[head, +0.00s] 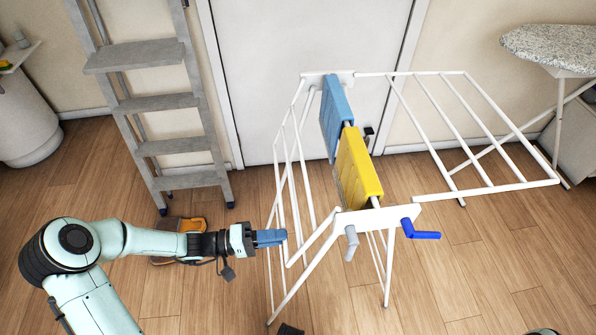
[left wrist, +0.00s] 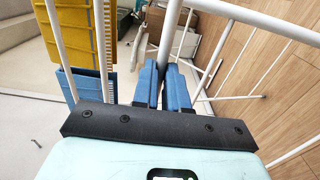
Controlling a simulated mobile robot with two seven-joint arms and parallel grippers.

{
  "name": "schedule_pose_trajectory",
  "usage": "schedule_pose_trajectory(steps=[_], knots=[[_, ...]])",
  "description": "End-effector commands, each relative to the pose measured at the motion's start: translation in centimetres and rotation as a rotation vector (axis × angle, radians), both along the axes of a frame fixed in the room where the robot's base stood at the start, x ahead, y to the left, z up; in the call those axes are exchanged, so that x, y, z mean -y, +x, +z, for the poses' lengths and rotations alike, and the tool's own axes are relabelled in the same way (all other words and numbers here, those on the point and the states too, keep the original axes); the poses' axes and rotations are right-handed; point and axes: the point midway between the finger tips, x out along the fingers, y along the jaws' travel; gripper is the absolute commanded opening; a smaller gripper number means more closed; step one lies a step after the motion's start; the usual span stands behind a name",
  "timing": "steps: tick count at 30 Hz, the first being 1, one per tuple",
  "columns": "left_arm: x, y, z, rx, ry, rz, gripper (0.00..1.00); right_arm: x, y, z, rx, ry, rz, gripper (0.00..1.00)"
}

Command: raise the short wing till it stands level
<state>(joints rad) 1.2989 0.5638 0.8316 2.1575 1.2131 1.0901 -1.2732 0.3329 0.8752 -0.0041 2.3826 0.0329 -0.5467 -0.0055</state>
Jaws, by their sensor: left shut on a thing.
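A white drying rack (head: 378,218) stands on the wooden floor. Its left wing (head: 281,185) hangs steeply down beside the legs; I take it as the short wing. The right wing (head: 490,130) stands out roughly level. My left gripper (head: 271,238), with blue fingers, is at the lower outer part of the left wing. In the left wrist view its fingers (left wrist: 163,88) are closed around a white bar (left wrist: 168,40). A grey lever (head: 351,243) and a blue lever (head: 420,235) sit on the rack's near end plate.
A blue towel (head: 336,115) and a yellow towel (head: 357,168) hang on the rack's middle. A grey stepladder (head: 165,103) stands at back left, with orange-brown shoes (head: 190,225) near its foot. An ironing board (head: 552,48) is at right.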

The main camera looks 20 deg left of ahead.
Motion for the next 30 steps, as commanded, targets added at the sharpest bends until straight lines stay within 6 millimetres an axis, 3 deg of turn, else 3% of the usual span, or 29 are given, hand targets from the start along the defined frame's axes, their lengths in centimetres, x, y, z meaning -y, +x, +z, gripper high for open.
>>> schedule_pose_trajectory(steps=[15,30], knots=[[-2.3,-1.4,1.8,0.006,-0.007,-0.001,0.0,0.0,0.1,3.2,0.011,0.0,0.0,0.38],[-2.7,-1.7,1.9,0.005,-0.005,-0.002,0.0,0.0,0.2,3.6,0.012,0.0,0.0,0.38]])
